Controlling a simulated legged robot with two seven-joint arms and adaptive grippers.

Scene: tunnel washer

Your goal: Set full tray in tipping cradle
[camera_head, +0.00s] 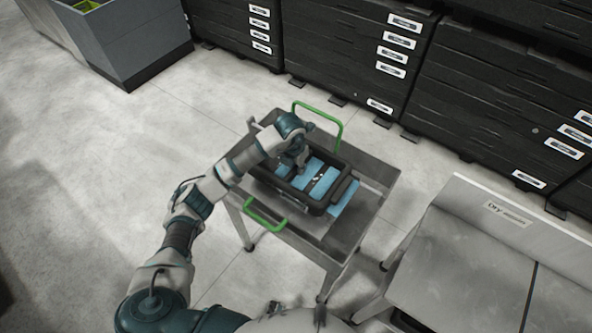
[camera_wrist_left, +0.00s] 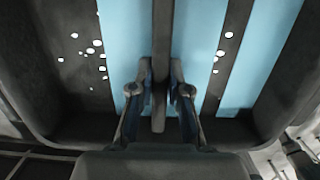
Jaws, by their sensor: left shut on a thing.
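The tray (camera_head: 280,188) is a black open box with blue strips (camera_head: 318,168) inside. It sits on a grey cart (camera_head: 372,182). My left gripper (camera_head: 299,158) reaches down into the tray from the left. In the left wrist view, my left gripper (camera_wrist_left: 160,92) is shut on a dark central bar (camera_wrist_left: 161,40) of the tray. Blue strips and dark bands with white spots lie on both sides of the bar. My right gripper is not in view. I cannot make out the tipping cradle for certain.
The cart has green handles at its back (camera_head: 340,128) and front (camera_head: 266,222). Black stacked crates (camera_head: 350,50) line the back. A grey counter with a "Dry" label (camera_head: 480,262) stands at right. A grey bin (camera_head: 130,40) is at upper left. The left floor is clear.

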